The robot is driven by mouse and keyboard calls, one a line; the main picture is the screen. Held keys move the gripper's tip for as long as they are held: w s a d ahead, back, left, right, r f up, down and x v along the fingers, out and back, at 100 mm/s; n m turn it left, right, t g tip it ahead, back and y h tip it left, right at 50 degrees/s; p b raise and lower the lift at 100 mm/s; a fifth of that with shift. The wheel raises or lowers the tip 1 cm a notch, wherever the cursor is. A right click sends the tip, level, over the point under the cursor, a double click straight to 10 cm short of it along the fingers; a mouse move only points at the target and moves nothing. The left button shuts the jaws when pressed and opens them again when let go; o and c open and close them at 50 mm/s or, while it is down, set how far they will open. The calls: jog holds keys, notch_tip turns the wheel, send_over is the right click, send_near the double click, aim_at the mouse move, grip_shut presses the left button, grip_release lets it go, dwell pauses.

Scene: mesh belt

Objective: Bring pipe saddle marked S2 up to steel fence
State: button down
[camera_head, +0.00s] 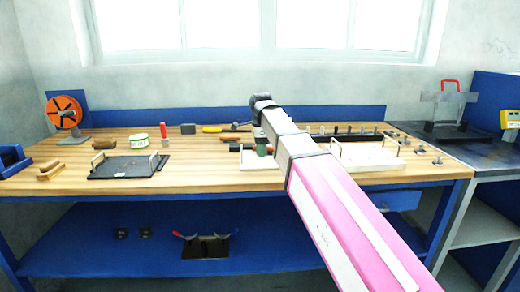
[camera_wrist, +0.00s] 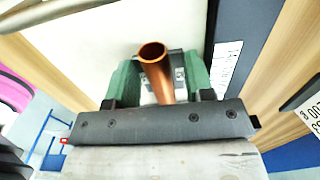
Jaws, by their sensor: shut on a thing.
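My gripper (camera_wrist: 160,80) has green fingers, shut on a small grey metal piece with pale marked patches, which I take as the pipe saddle (camera_wrist: 178,66). A copper-coloured pipe (camera_wrist: 153,52) rises between the fingers and hides part of the saddle. The marking is too small to read. A pale board (camera_wrist: 90,45) lies beneath. In the head view my gripper (camera_head: 262,149) is low over the bench, and the saddle cannot be made out there. A dark grey slab (camera_wrist: 243,35) with a white label is right of the fingers; I cannot tell whether it is the steel fence.
A green-labelled tin (camera_head: 139,141) and several tools stand behind. Bare wood lies between the black tray and my gripper.

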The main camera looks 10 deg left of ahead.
jog(key=shift+w+d, duration=0.15)
jog(key=shift+d, duration=0.65)
dwell(0.4)
jog(key=shift+c, duration=2.1)
grip_release()
